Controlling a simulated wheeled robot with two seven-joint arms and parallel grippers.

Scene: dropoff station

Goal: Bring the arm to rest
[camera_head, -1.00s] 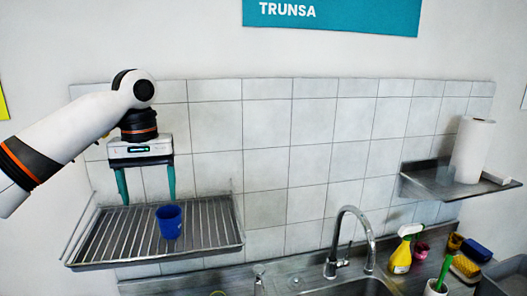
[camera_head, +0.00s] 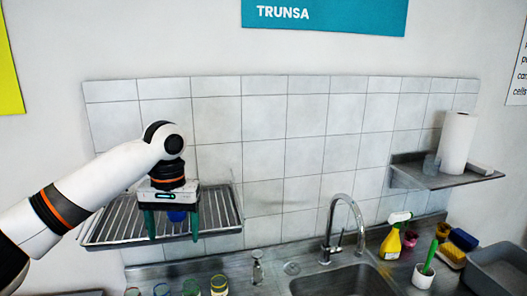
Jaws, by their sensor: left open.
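My left gripper (camera_head: 172,226) is in front of the wire drying rack (camera_head: 112,226) on the left, in the head view. Its two green fingers point down and stand apart, so it is open, and nothing shows held between them. A blue cup (camera_head: 177,216) shows behind and between the fingers, mostly hidden by the gripper. The cup appears to stand on the rack. My left arm (camera_head: 100,182) reaches in from the lower left. My right gripper is out of view.
Several jars (camera_head: 219,285) stand below the rack at the counter's front. The faucet (camera_head: 335,225) and sink (camera_head: 345,281) are at centre. A yellow spray bottle (camera_head: 391,243), white cup (camera_head: 423,276) and grey basin (camera_head: 497,268) are at right. A shelf (camera_head: 440,180) holds a paper roll (camera_head: 457,143) and a glass.

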